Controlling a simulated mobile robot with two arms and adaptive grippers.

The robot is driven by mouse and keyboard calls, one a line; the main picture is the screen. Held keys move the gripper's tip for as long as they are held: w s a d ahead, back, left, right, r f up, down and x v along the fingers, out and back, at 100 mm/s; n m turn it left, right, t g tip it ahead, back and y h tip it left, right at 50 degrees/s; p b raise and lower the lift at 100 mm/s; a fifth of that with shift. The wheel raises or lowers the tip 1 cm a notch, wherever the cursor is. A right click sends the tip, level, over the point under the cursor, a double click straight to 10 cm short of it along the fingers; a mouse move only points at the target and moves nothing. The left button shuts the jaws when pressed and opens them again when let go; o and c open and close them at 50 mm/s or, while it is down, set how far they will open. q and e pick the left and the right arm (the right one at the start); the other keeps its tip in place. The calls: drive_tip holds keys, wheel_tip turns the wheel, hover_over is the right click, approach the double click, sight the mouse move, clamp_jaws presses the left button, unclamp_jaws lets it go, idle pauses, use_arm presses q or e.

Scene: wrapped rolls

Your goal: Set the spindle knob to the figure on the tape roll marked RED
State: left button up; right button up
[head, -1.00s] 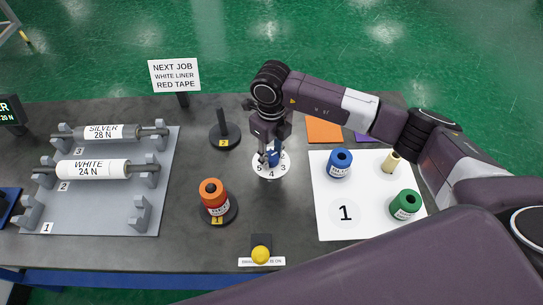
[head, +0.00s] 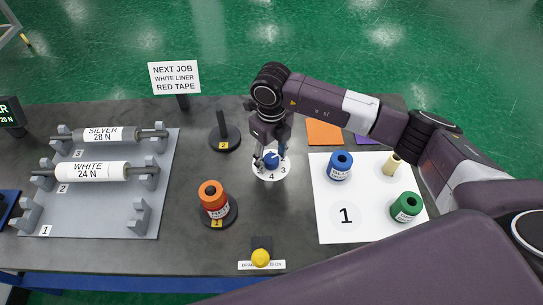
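The spindle knob (head: 271,159) is blue and sits on a white round dial (head: 272,177) with figures around it; 3 and 4 are readable, and the rest are partly hidden. My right gripper (head: 270,161) is over the dial from above, its fingers spread on either side of the knob. The knob's exact pointing is hard to tell. The orange-red tape roll (head: 212,195) stands upright on a black spindle base marked 1, left of the dial. Its white label is too small to read a figure. My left gripper is out of view.
An empty spindle (head: 222,134) marked 2 stands behind. A yellow button (head: 260,257) is in front. Blue (head: 341,165) and green (head: 406,206) rolls and a cream cylinder (head: 392,165) stand on a white sheet (head: 345,228) at right. Silver and white liner rolls lie in racks at left.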

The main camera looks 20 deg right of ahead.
sight(271, 158)
wheel_tip(271, 158, up, 12)
idle(0.6)
idle(0.4)
